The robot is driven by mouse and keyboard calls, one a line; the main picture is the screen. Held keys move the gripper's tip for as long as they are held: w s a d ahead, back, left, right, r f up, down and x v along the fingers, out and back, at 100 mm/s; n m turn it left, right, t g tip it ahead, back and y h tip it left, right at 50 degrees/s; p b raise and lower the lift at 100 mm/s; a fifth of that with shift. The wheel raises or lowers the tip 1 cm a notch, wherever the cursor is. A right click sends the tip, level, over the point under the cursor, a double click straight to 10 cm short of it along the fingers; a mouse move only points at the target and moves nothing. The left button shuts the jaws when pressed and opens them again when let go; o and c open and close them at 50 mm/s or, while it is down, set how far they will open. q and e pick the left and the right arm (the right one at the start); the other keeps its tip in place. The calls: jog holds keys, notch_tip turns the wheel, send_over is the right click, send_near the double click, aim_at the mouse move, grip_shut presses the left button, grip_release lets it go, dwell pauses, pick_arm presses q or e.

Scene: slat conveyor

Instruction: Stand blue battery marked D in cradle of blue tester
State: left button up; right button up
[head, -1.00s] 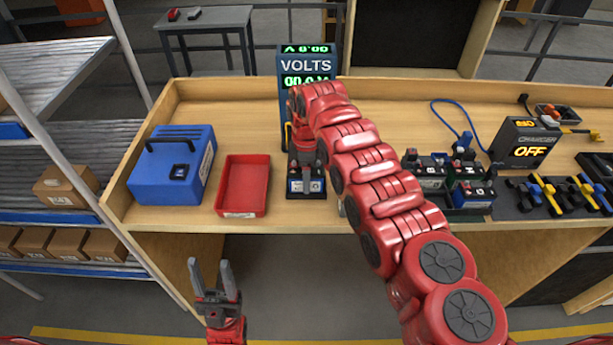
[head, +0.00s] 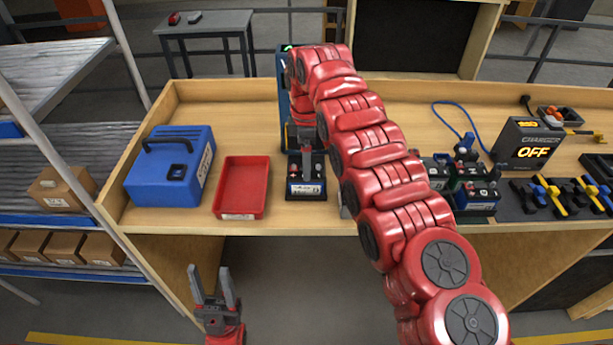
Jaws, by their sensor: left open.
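The blue tester (head: 284,95) stands upright at the back middle of the bench, its display mostly hidden behind my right arm. In front of it, a dark battery with a blue and white label (head: 306,189) stands in the tester's cradle area at the bench front; its letter is not readable. My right gripper (head: 305,155) points down at the top of this battery; its fingers are too small and dark to tell whether they hold it. My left gripper (head: 214,285) is open and empty, low in front of the bench.
A red tray (head: 241,187) and a blue case with a handle (head: 172,165) stand left of the battery. Several other batteries (head: 475,195) sit to the right, partly behind my arm, near a charger reading OFF (head: 526,148). Black and yellow clamps (head: 550,195) lie further right.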

notch_tip(320, 180, up, 10)
jog(key=p, duration=0.8)
